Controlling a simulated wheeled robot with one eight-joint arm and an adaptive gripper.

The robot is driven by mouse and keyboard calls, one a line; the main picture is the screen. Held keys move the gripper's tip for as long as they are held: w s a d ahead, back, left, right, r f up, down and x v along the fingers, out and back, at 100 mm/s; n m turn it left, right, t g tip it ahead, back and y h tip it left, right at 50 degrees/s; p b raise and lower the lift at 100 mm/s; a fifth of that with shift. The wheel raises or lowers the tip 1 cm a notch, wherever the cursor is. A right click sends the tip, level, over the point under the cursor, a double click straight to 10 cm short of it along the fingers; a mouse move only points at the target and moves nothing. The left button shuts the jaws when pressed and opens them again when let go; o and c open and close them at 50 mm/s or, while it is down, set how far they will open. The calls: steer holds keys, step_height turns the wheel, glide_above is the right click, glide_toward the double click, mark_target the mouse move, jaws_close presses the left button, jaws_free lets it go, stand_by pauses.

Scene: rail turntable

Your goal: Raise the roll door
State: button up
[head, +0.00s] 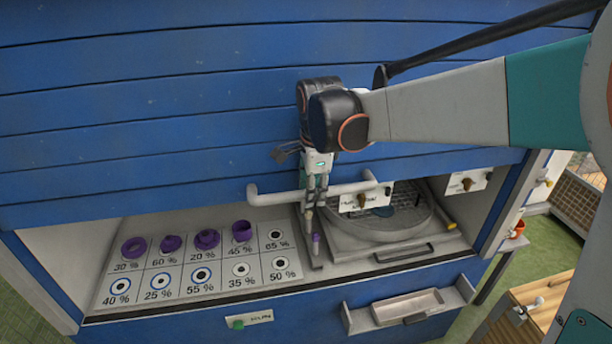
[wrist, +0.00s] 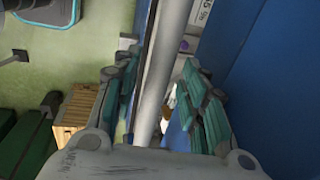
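The roll door (head: 150,130) is a blue slatted shutter. It is partly raised, with an open bay below its lower edge. A light grey bar handle (head: 272,196) runs across its lower part. My gripper (head: 312,196) points down at the middle of the handle. In the wrist view the handle (wrist: 160,75) runs between the two teal-padded fingers of my gripper (wrist: 157,85), with visible gaps on both sides, so the gripper is open around it. The arm hides part of the door on the right.
A small tray (head: 408,306) juts from the blue front below. A wooden cabinet (head: 525,310) stands at the lower right.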

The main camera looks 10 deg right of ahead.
steer(key=shift+r, duration=0.1)
step_height(320, 180, up, 12)
steer(key=s, duration=0.2)
steer(key=shift+s+f, duration=0.2)
steer(key=shift+s, duration=0.1)
steer(key=shift+d, duration=0.1)
steer(key=s+d+f+n+t+b, duration=0.1)
steer(key=s+d+f+n+b, duration=0.2)
steer(key=f, duration=0.6)
steer(key=s+d+f+n+t+b, duration=0.2)
steer(key=s+d+f+n+b, duration=0.2)
steer(key=s+f+n+b, duration=0.4)
steer(key=s+d+f+n+t+b, duration=0.2)
steer(key=s+f+n+b, duration=0.4)
steer(key=f, duration=0.6)
steer(key=s+d+b, duration=0.1)
steer(key=s+b, duration=0.1)
steer(key=s, duration=0.1)
steer(key=shift+s+d+f, duration=0.15)
steer(key=shift+s+f, duration=0.05)
steer(key=shift+s, duration=0.15)
